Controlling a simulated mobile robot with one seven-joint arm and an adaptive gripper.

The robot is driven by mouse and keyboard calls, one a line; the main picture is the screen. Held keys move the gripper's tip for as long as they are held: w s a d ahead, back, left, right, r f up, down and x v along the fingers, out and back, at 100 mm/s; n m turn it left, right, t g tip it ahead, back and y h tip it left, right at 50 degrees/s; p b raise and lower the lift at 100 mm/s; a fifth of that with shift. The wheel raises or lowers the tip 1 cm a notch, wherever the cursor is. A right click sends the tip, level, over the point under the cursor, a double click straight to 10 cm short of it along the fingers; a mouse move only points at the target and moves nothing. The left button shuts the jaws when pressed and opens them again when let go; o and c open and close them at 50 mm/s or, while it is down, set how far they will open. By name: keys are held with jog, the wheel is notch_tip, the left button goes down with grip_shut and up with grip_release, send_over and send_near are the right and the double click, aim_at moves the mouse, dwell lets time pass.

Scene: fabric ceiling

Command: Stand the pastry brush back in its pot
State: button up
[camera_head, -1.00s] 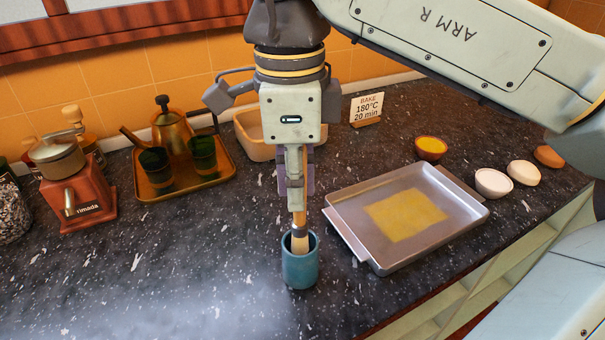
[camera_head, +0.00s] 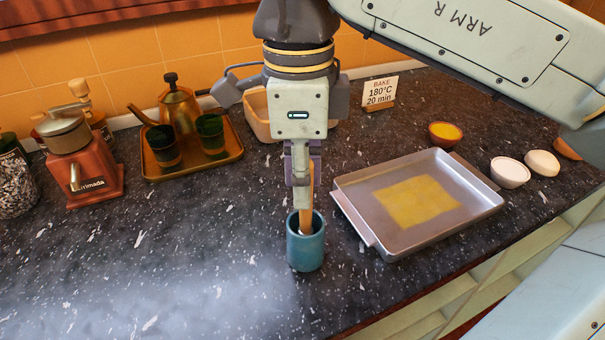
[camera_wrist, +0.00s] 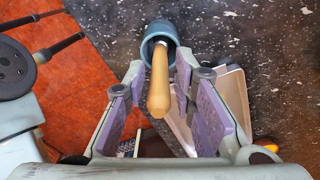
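The teal pot (camera_head: 305,252) stands upright on the dark counter. The pastry brush (camera_head: 308,188) is in it, bristle end down and hidden inside, with its wooden handle rising above the rim. My gripper (camera_head: 303,200) is directly above the pot, pointing down around the handle. In the wrist view, the handle (camera_wrist: 159,88) lies between the spread fingers (camera_wrist: 160,72), with gaps to both purple pads. The pot (camera_wrist: 158,34) shows beyond the fingertips. Whether the bristles touch the pot's bottom is hidden.
A metal baking tray (camera_head: 350,212) with a yellow patch lies close right of the pot. Small bowls (camera_head: 509,172) stand farther right. A kettle tray (camera_head: 226,158) and a red grinder (camera_head: 95,175) are at the back left. The counter left of the pot is clear.

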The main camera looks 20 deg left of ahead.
jog(key=shift+o, duration=1)
notch_tip(320, 180, up, 8)
jog(key=shift+a+f, duration=0.1)
jog(key=shift+f, duration=0.15)
dwell(0.4)
